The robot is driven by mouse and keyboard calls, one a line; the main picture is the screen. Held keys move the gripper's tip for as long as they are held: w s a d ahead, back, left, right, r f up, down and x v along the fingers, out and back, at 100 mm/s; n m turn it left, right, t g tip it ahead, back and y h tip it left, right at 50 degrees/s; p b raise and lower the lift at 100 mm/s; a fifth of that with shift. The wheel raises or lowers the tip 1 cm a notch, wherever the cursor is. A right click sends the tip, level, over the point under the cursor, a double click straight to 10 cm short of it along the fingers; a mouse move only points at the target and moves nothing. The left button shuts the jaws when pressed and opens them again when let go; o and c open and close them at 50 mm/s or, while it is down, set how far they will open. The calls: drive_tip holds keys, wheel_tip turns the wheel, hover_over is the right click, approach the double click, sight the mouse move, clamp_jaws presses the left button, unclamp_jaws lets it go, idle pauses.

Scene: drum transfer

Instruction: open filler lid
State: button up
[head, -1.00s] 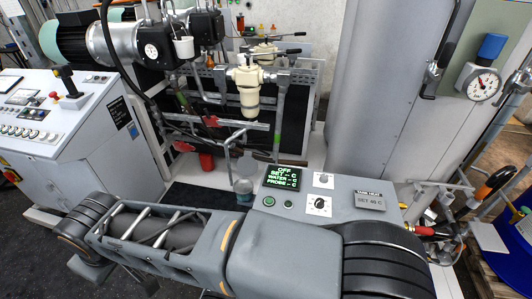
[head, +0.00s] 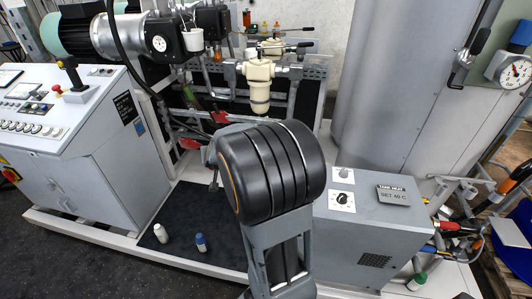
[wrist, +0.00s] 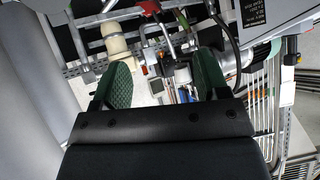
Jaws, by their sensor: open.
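I cannot pick out a filler lid for certain in either view. My gripper (wrist: 163,82) is open and empty in the wrist view, its two green-padded fingers spread wide apart. Pipework, a red handle (wrist: 157,20) and small fittings show beyond and between the fingers; none is visibly touched. In the head view my own black arm joint fills the centre and hides much of the middle of the machine; the jaws cannot be made out there.
A cream filter housing (head: 259,85) hangs on the pipe frame; it also shows in the wrist view (wrist: 118,42). A control console (head: 70,130) stands left, a tank heat box (head: 370,225) right. A white bottle (head: 161,233) and a blue bottle (head: 201,242) stand on the dark mat.

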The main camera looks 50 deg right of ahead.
drive_tip(key=s+d+f+m+g+h+b, duration=0.1)
drive_tip(key=d+f+m+h, duration=0.15)
drive_tip(key=d+f, duration=0.45)
drive_tip(key=s+d+f+m+g+h+b, duration=0.1)
drive_tip(key=d+f+m+g+h, duration=0.2)
drive_tip(key=d, duration=0.7)
drive_tip(key=shift+n+t+h, duration=0.35)
drive_tip(key=shift+t+h, duration=0.3)
drive_tip(key=shift+t, duration=0.05)
drive_tip(key=p+x, duration=0.2)
drive_tip(key=x, duration=1.1)
drive_tip(key=shift+s+f, duration=0.1)
drive_tip(key=shift+f, duration=0.05)
